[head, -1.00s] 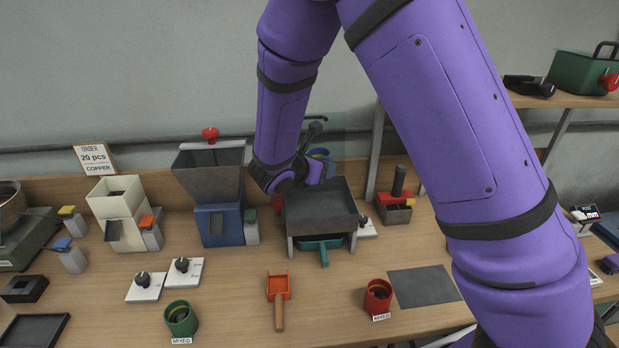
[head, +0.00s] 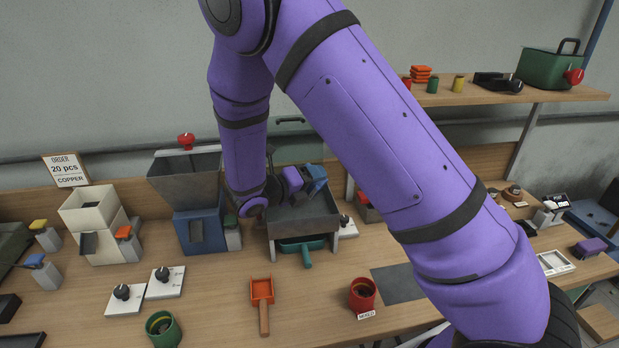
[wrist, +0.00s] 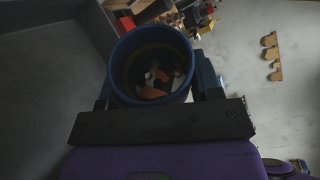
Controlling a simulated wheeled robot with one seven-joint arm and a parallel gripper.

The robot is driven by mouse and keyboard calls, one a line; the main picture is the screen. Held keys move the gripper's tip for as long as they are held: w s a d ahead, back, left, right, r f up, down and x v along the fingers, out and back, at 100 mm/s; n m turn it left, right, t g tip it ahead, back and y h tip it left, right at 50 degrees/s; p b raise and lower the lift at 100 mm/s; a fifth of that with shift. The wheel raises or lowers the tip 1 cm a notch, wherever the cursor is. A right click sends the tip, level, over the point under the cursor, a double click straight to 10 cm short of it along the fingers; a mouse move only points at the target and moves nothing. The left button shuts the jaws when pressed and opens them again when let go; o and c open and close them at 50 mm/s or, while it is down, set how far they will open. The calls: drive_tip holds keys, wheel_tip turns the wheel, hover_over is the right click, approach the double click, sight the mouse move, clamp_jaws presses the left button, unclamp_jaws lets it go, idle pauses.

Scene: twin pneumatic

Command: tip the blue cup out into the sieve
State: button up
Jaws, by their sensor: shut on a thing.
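My gripper (head: 305,182) is shut on the blue cup (head: 317,176) and holds it above the grey sieve (head: 285,228), towards its back right. The cup looks tilted in the head view. In the wrist view the cup (wrist: 120,82) sits between my fingers with its mouth facing the camera. Small orange, white and dark pieces lie inside it. The sieve is a square grey tray on legs, and my arm and gripper hide part of its inside. I cannot tell whether any pieces lie in it.
A teal scoop or tray (head: 306,250) sits under the sieve. A blue-based hopper machine (head: 200,228) stands to its left. An orange scoop (head: 262,292), a red cup (head: 363,295) and a green cup (head: 163,328) stand in front. A grey mat (head: 398,284) lies to the right.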

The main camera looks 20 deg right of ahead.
drive_tip(key=shift+s+f+n+h, duration=0.1)
drive_tip(key=shift+f+n+h, duration=0.1)
drive_tip(key=shift+n+h, duration=0.3)
drive_tip(key=n, duration=0.2)
drive_tip(key=n+h, duration=0.1)
drive_tip(key=shift+w+a+r, duration=0.25)
drive_tip(key=shift+w+r, duration=0.05)
drive_tip(key=shift+w, duration=0.1)
drive_tip(key=n, duration=0.1)
drive_tip(key=n+h, duration=0.1)
drive_tip(key=n, duration=0.1)
drive_tip(key=w+n, duration=0.1)
drive_tip(key=n, duration=0.1)
drive_tip(key=shift+a+r+t+h, duration=0.3)
drive_tip(key=shift+a+r, duration=0.05)
idle(1.4)
